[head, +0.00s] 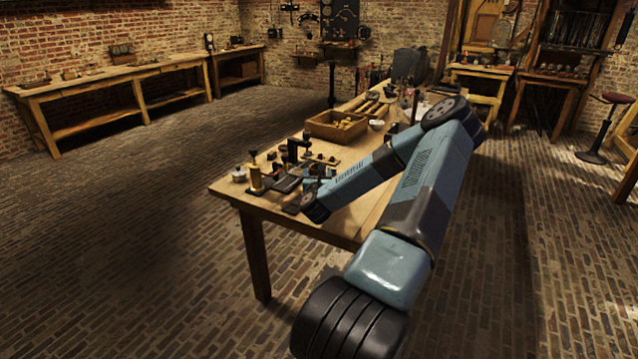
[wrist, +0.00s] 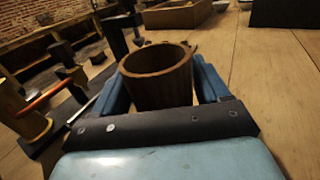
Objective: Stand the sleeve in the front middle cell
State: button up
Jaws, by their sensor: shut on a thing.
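The sleeve (wrist: 158,82) is a brown, hollow round piece with its open rim upward in the wrist view. My gripper (wrist: 163,72) is shut on it, with one blue finger on each side. The sleeve looks roughly upright, leaning slightly in the picture. I cannot tell whether its base touches the table, because the gripper body hides it. In the head view my arm reaches over the near end of the table, and the fingers and sleeve cannot be made out there. I cannot identify the front middle cell in either view.
A wooden box (head: 315,127) holding pieces stands farther back on the table (head: 390,205); it also shows in the wrist view (wrist: 152,17). A brass post (wrist: 22,118) and a tall black post (wrist: 114,38) stand left of my gripper. Bare tabletop lies to the right.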

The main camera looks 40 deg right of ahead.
jog(key=shift+d+f, duration=0.2)
jog(key=shift+f, duration=1.6)
jog(key=o, duration=1)
